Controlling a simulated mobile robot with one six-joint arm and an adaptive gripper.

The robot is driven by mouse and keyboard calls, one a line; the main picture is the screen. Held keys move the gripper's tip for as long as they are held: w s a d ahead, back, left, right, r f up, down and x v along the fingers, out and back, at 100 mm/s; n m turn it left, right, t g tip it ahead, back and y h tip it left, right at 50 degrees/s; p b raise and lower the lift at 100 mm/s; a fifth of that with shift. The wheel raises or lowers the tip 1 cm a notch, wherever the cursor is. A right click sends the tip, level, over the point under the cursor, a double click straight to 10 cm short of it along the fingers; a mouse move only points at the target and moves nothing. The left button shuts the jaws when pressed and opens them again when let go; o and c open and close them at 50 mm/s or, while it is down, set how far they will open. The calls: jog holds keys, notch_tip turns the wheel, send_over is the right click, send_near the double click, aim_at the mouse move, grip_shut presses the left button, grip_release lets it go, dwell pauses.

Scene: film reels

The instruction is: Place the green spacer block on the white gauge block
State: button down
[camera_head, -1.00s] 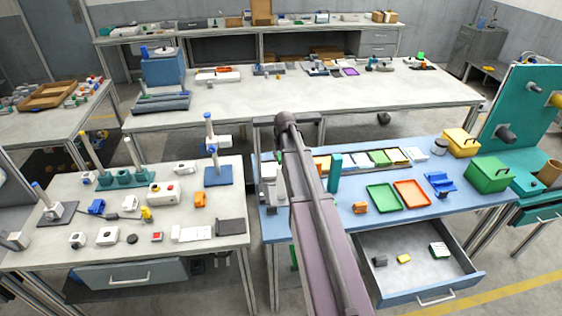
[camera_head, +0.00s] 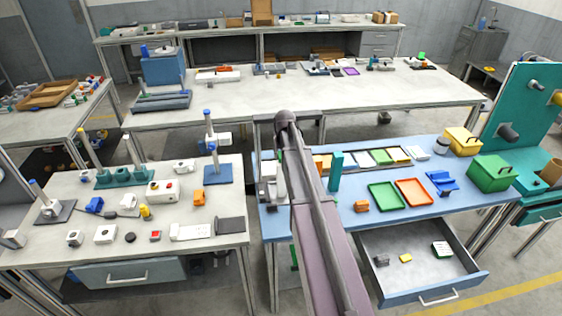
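My arm rises from the bottom centre and ends in a dark joint near the left end of the blue-topped bench (camera_head: 480,200). My gripper's fingers cannot be made out; they seem hidden behind the arm. A small green patch (camera_head: 280,156) shows beside the arm's upper end; I cannot tell whether it is the green spacer block. Another small green block (camera_head: 421,56) stands on the far bench at the right. A green-and-white block (camera_head: 441,249) lies in the open drawer. I cannot single out the white gauge block with certainty.
The open drawer (camera_head: 425,297) juts out below the blue bench and also holds a yellow piece (camera_head: 405,258) and a grey piece (camera_head: 381,260). Green (camera_head: 385,197) and orange (camera_head: 413,192) trays, a teal post (camera_head: 335,172) and a green box (camera_head: 490,174) occupy the bench.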

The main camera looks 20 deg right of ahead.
jog(key=shift+f+b, duration=0.35)
jog(key=shift+f, duration=0.35)
jog(key=shift+f, duration=0.1)
jog(key=shift+c, duration=1.7)
grip_release()
jog(key=shift+r, duration=0.2)
jog(key=p+v, duration=1.1)
jog(key=shift+r+p, duration=0.35)
jog(key=shift+r, duration=0.05)
jog(key=shift+s, duration=0.1)
